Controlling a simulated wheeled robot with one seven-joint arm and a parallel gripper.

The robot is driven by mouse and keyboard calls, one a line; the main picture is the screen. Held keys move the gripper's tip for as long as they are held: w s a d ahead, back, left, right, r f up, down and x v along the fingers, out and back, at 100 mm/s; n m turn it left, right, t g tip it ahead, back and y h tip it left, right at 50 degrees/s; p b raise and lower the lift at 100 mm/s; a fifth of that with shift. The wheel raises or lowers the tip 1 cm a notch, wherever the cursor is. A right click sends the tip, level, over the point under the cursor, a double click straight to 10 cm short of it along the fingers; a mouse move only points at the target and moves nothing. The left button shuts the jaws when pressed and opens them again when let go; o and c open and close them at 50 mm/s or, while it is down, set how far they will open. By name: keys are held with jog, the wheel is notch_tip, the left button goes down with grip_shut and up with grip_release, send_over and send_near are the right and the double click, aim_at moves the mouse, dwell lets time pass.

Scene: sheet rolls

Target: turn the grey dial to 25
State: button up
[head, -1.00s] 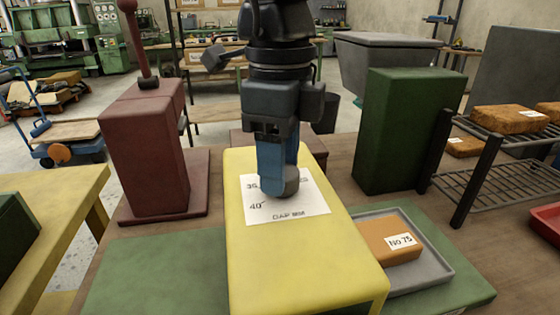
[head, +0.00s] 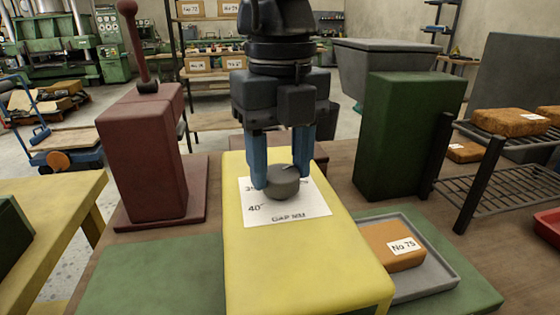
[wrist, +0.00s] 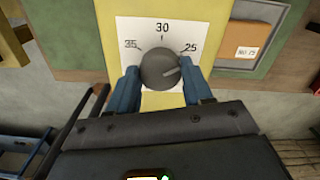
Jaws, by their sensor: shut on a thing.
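The grey dial (head: 283,184) is a round knob on a white scale card on top of the yellow machine body (head: 300,265). It also shows in the wrist view (wrist: 160,68), with 35 on its left, 30 above and 25 on its upper right. A pale mark on the dial points to the right, near the 25 side; I cannot tell whether it meets 25 exactly. My gripper (head: 284,182) has one blue finger on each side of the dial and is shut on it.
A grey tray (head: 443,270) with an orange box marked No 75 (head: 392,245) lies right of the yellow body. A dark red press (head: 148,160) stands to the left. A green block (head: 408,135) and a wire rack (head: 500,190) stand at the right.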

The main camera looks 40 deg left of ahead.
aim_at(280, 171)
jog(key=shift+m, duration=0.4)
jog(key=o, duration=1)
jog(key=shift+o, duration=0.2)
jog(key=shift+r, duration=0.1)
notch_tip(280, 171, up, 8)
jog(key=shift+f, duration=0.2)
